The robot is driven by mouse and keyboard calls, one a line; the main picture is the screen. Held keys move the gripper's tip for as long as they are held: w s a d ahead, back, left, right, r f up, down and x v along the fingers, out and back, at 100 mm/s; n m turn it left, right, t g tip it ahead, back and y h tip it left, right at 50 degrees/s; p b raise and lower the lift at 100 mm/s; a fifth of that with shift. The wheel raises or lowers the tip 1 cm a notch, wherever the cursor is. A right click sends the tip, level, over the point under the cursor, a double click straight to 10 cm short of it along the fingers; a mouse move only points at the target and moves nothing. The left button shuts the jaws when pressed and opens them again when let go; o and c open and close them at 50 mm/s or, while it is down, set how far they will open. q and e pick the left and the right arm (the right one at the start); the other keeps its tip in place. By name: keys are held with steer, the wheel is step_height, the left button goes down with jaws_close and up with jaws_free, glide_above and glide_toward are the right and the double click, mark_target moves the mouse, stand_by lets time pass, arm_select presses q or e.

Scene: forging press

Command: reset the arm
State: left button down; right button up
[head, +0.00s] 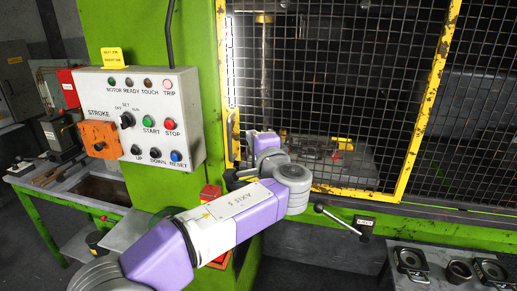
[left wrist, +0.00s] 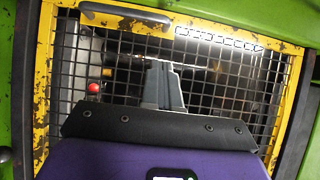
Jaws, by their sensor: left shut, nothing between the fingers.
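My left arm (head: 235,215), purple, white and grey, reaches from the bottom left across the front of the press. Its hand (head: 264,142) is in front of the lower left part of the mesh gate; the fingers are not clear in the head view. In the left wrist view my left gripper (left wrist: 163,85) has its grey fingers together and empty, pointing at the mesh gate (left wrist: 225,85). Whether the fingertips touch the mesh cannot be told. My right gripper is in neither view.
A white control box (head: 148,115) with buttons hangs on the green press column (head: 200,35). The yellow gate frame (head: 428,110) is close to the arm. A black-knobbed lever (head: 338,220) sticks out below. Dark metal parts (head: 411,262) lie on a bench at right.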

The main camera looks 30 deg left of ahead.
arm_select(q)
steer(key=d+f+m+g+h, duration=0.1)
steer(key=d+f+g+h, duration=0.2)
steer(key=f, duration=0.9)
steer(key=d+f+m+g+h, duration=0.1)
steer(key=d+f+h, duration=0.3)
steer(key=f, duration=0.8)
steer(key=d+f+m+g+h, duration=0.2)
steer(key=d+f, duration=0.2)
steer(key=f, duration=0.8)
steer(key=s+d+f+n+g+h, duration=0.2)
steer(key=s+d+f+n+h, duration=0.2)
steer(key=s+f, duration=0.9)
steer(key=s+d+f+n+g+h, duration=0.3)
steer(key=s+f+n, duration=0.8)
steer(key=f, duration=0.6)
steer(key=shift+s+d+f+g+h, duration=0.3)
steer(key=shift+s+d+h, duration=0.4)
steer(key=shift+s+d, duration=0.35)
